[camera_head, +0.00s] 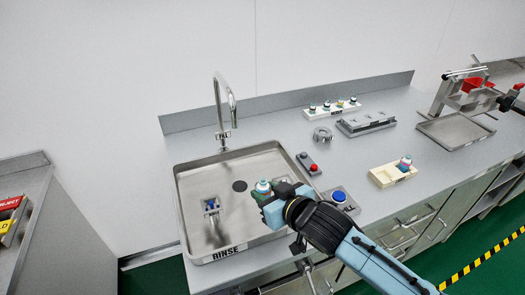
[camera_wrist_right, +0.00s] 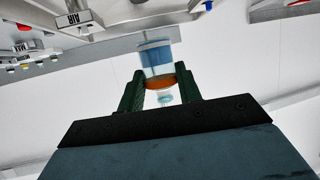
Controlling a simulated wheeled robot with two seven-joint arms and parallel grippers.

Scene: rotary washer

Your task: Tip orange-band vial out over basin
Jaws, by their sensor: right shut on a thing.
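The orange-band vial (camera_head: 263,187) is held in my right gripper (camera_head: 268,196), over the right part of the basin (camera_head: 190,178). In the head view its pale top faces up and it looks roughly upright. In the right wrist view the orange band (camera_wrist_right: 160,83) sits between the two dark fingers of the right gripper (camera_wrist_right: 160,95), which are shut on the vial. A blue part of the vial (camera_wrist_right: 156,55) shows beyond the band. My left gripper is not in view.
A tap (camera_head: 219,105) rises behind the basin. A blue-topped fixture (camera_head: 211,205) is inside it. A red-button box (camera_head: 308,163) and a blue-button box (camera_head: 340,198) stand to its right. A cream block (camera_head: 388,177) holds another vial. A white rack (camera_head: 333,109) stands at the back.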

